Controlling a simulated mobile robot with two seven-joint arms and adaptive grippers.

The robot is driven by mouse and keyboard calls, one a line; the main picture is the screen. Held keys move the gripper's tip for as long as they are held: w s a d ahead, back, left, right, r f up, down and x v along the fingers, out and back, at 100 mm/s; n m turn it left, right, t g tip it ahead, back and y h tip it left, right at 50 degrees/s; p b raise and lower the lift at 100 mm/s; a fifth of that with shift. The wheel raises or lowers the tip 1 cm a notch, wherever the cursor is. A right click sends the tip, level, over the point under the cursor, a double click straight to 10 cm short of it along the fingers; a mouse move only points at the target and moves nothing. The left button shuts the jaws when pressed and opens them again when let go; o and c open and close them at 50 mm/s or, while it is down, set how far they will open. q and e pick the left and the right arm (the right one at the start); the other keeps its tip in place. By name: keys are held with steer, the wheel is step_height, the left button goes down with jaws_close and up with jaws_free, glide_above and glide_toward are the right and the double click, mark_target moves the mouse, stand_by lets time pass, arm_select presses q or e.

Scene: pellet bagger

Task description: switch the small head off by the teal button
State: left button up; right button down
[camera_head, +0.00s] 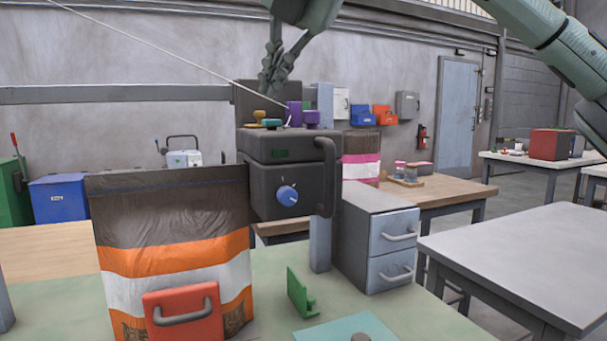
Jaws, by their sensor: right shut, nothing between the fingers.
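The small head is a dark grey box (283,147) with a blue knob (287,195) on its front and a black handle (326,176) at its right side. On its top, the teal button (272,122) is a low disc near the front, beside a mustard-coloured knob (258,117) and purple parts (312,118). My right gripper (269,90) is shut and empty, fingers pointing down, above the head's top. It appears apart from the teal button, with a gap below the fingertips. My left gripper is out of view.
A brown, orange and white bag (170,225) stands front left, with a red handled block (184,313) before it. A grey drawer unit (380,235) stands right of the head. A green bracket (300,293) is on the bench. A thin pale line crosses behind my gripper.

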step_height(320, 180, up, 5)
steer(key=shift+f, duration=0.2)
